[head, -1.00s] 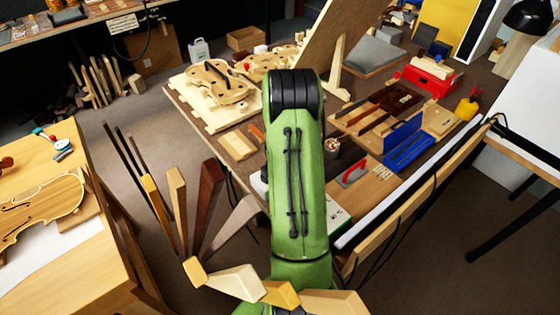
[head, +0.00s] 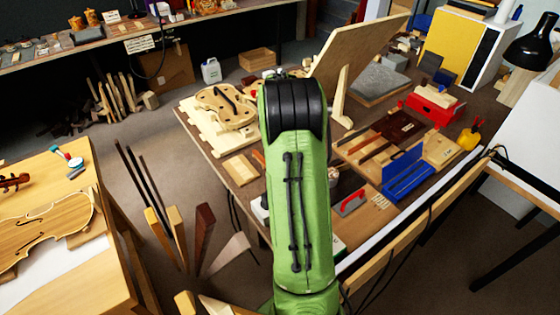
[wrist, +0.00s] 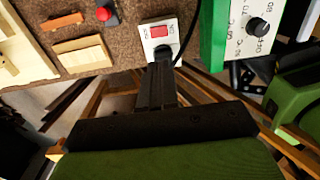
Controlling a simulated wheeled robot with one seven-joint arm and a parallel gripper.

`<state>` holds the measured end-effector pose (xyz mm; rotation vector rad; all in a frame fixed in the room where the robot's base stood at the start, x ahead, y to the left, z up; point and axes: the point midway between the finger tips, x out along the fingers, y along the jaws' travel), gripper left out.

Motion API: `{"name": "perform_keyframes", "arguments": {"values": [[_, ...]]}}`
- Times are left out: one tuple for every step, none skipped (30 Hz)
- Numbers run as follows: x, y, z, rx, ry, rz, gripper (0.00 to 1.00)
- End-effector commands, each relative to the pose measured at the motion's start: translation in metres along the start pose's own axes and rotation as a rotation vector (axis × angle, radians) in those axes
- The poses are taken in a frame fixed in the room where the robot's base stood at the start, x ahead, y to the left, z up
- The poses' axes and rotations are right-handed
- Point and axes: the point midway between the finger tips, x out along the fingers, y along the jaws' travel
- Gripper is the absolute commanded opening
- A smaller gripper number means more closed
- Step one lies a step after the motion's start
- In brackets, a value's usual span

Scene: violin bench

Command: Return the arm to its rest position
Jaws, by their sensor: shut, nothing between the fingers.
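My gripper (wrist: 161,72) shows in the wrist view as dark fingers closed together, with nothing between them. Its tips overlap the lower edge of a white switch box with a red rocker (wrist: 160,32) in the picture; I cannot tell whether they touch it. In the head view my green arm stands up through the middle of the picture, bent at a black joint at the top. It hides my gripper there, along with part of the bench (head: 226,168).
In the wrist view a green control box (wrist: 216,40) with a knob is right of the fingers, and a wood block (wrist: 82,54) is left. In the head view, violin bodies (head: 226,107), a blue holder (head: 404,172) and a red toolbox (head: 432,104) crowd the bench.

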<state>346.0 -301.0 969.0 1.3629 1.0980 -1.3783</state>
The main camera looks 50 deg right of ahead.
Motion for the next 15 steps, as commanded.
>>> {"name": "perform_keyframes", "arguments": {"values": [[0.0, 0.0, 0.0, 0.0, 0.0, 0.0, 0.0], [0.0, 0.0, 0.0, 0.0, 0.0, 0.0, 0.0], [0.0, 0.0, 0.0, 0.0, 0.0, 0.0, 0.0], [0.0, 0.0, 0.0, 0.0, 0.0, 0.0, 0.0], [0.0, 0.0, 0.0, 0.0, 0.0, 0.0, 0.0], [0.0, 0.0, 0.0, 0.0, 0.0, 0.0, 0.0], [0.0, 0.0, 0.0, 0.0, 0.0, 0.0, 0.0], [0.0, 0.0, 0.0, 0.0, 0.0, 0.0, 0.0], [0.0, 0.0, 0.0, 0.0, 0.0, 0.0, 0.0], [-0.001, 0.0, -0.001, 0.002, -0.001, 0.002, 0.0], [-0.004, 0.0, -0.003, 0.008, -0.002, 0.006, 0.0], [-0.011, 0.001, -0.01, 0.029, -0.006, 0.016, 0.0], [-0.02, 0.0, -0.018, 0.053, -0.009, 0.027, 0.0], [-0.032, -0.001, -0.029, 0.087, -0.012, 0.042, 0.0], [-0.049, -0.004, -0.048, 0.147, -0.016, 0.067, 0.0]]}}
